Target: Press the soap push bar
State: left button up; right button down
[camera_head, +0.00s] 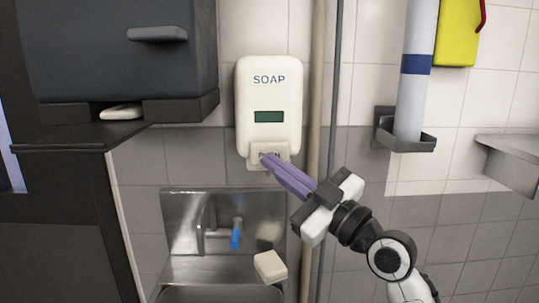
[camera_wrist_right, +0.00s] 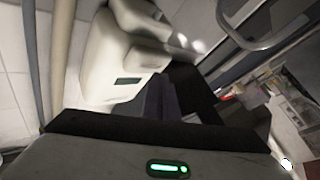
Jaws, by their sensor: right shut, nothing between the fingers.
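A white soap dispenser (camera_head: 269,97) marked SOAP hangs on the tiled wall in the middle of the head view. Its push bar (camera_head: 281,150), marked PUSH, is at its lower end. My right gripper (camera_head: 266,159) is shut and empty, and its purple fingertips are at the push bar, covering part of it. I cannot tell whether they touch or press it. In the right wrist view the dispenser (camera_wrist_right: 108,62) shows tilted at the upper left, with the dark fingers (camera_wrist_right: 160,100) pointing toward it. My left gripper is not in view.
Below the dispenser is a metal sink (camera_head: 180,225) with a blue-ended tap (camera_head: 236,235) and a pale soap-like block (camera_head: 270,266). A dark cabinet (camera_head: 118,65) stands at the left. Vertical pipes (camera_head: 317,95) run just right of the dispenser. A wall holder (camera_head: 405,143) carries a white cylinder.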

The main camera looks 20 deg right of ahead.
jog(key=s, duration=0.2)
jog(key=s+a+p, duration=0.1)
jog(key=s, duration=0.2)
jog(key=shift+a, duration=0.2)
dwell(0.8)
